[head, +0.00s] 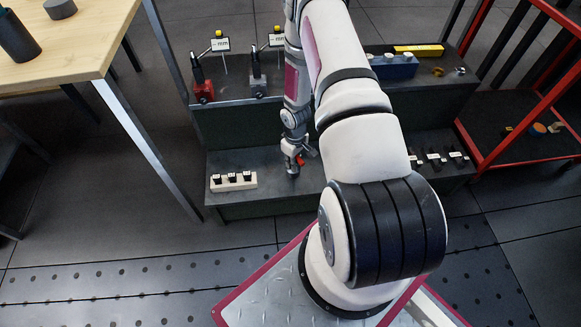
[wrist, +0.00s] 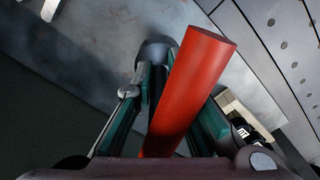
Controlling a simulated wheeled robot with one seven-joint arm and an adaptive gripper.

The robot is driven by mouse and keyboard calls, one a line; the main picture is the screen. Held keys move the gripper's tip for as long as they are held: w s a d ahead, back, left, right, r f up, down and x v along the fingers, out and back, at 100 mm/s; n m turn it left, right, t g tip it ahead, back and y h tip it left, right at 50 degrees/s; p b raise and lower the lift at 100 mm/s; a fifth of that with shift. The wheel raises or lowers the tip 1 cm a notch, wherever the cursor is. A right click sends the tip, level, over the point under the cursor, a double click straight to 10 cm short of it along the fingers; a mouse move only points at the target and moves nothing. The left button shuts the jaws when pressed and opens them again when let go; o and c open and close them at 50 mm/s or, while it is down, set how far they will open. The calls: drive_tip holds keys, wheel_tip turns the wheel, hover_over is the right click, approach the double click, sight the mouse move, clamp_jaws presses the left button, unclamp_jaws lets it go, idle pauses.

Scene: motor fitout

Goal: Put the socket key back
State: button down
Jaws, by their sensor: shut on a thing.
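My gripper (head: 292,158) is low over the front lower shelf, right of a pale socket block. In the wrist view, my gripper (wrist: 168,85) has its green-sided fingers closed around a red bar, which I take as the handle of the socket key (wrist: 193,85). The red bar leans up to the right across the fingers. The fingers and bar hide the contact.
The pale block (head: 233,186) with several dark pieces stands left on the lower shelf (head: 265,196). Labelled stands (head: 203,90) and a blue block (head: 394,70) are on the upper shelf. A wooden table (head: 85,60) is left, a red-framed rack (head: 500,150) right.

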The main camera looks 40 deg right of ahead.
drive_tip(key=shift+w+f, duration=0.1)
drive_tip(key=shift+w, duration=0.8)
drive_tip(key=shift+f, duration=0.1)
drive_tip(key=shift+f+b, duration=0.95)
drive_tip(key=shift+f, duration=0.7)
drive_tip(key=shift+f, duration=0.15)
drive_tip(key=c, duration=1.6)
unclamp_jaws()
drive_tip(key=shift+c, duration=0.2)
